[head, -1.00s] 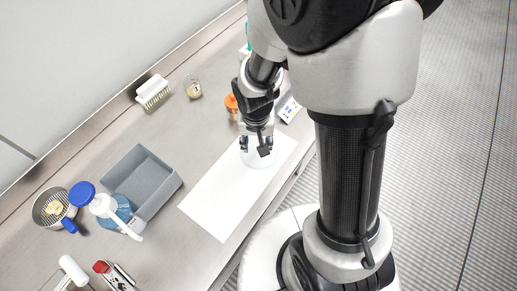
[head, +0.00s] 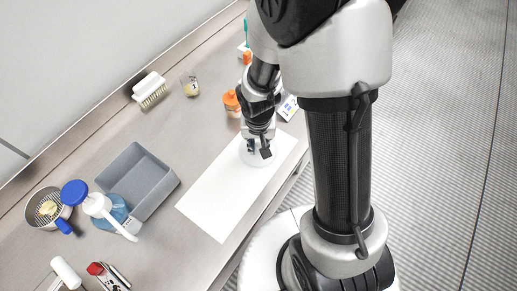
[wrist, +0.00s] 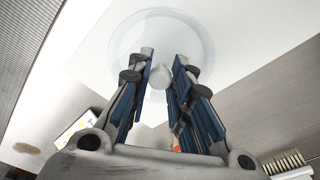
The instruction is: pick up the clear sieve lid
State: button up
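The clear sieve lid (wrist: 208,48) is a round, see-through disc lying on a white sheet (wrist: 100,60). Its small pale knob (wrist: 159,77) shows near the middle. In the head view the lid (head: 257,161) is under my gripper (head: 257,147), which hides part of it. In the wrist view my gripper (wrist: 164,62) has its two blue-padded fingers apart, one on each side of the knob. A narrow gap shows between the knob and the fingers. How high the fingertips are above the lid is hard to tell.
An orange-topped jar (head: 231,102) and a small card (head: 288,108) are near my gripper. A grey bin (head: 150,160), a blue-capped bottle (head: 100,205) and a metal sieve (head: 46,208) are left. A brush (head: 150,88) and a glass jar (head: 189,86) are at the back.

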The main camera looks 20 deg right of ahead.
grip_shut()
notch_tip(320, 180, up, 20)
jog(key=p, duration=0.7)
jog(key=n+b, duration=0.2)
jog(key=n, duration=0.2)
send_over(259, 145)
jog(key=w, duration=0.4)
notch_tip(259, 145, down, 9)
jog(key=shift+w, duration=0.15)
